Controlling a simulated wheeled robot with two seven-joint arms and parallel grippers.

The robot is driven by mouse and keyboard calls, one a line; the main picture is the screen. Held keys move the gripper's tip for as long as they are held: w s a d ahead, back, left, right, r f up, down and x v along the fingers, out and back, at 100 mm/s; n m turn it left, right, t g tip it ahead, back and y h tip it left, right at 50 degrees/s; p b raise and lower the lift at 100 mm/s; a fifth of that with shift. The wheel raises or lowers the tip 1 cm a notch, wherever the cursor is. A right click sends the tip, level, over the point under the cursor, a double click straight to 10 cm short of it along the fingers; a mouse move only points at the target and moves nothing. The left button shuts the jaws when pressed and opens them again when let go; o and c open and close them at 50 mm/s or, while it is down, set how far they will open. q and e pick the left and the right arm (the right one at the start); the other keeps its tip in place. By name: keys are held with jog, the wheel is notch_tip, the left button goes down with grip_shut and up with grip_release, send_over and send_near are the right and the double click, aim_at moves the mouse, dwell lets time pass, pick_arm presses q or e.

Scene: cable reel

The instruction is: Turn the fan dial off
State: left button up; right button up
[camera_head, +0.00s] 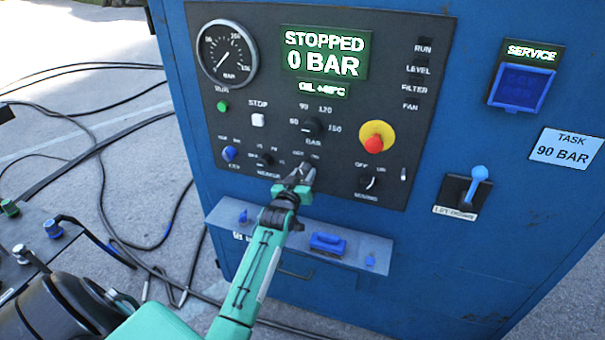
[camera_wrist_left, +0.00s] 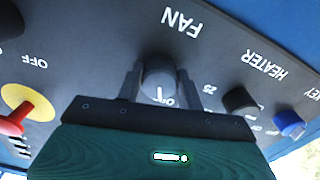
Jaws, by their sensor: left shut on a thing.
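The fan dial (camera_wrist_left: 160,82) is a grey round knob on the dark control panel (camera_wrist_left: 90,60), below the upside-down FAN label in the left wrist view. My left gripper (camera_wrist_left: 160,80) is shut on it, one finger on each side. A white mark on the knob points toward the gripper body, near a partly hidden label that seems to read OFF. A 25 label stands to its right. In the head view my left gripper (camera_head: 299,178) reaches the lower middle of the panel and hides the dial. My right gripper is not in view.
The heater knob (camera_wrist_left: 240,100) and blue key knob (camera_wrist_left: 287,122) sit close beside the dial. A red and yellow emergency button (camera_head: 374,143) is nearby. Black cables (camera_head: 110,220) lie on the ground.

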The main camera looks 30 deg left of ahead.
pick_arm(q)
jog(key=shift+n, duration=0.6)
jog(key=o, duration=1)
jog(key=shift+s+d+f, duration=0.1)
jog(key=shift+s+d, duration=0.05)
jog(key=shift+s, duration=0.35)
jog(key=b+v, duration=0.2)
jog(key=v, duration=1)
jog(key=shift+s+b, duration=0.3)
jog(key=shift+s, duration=0.1)
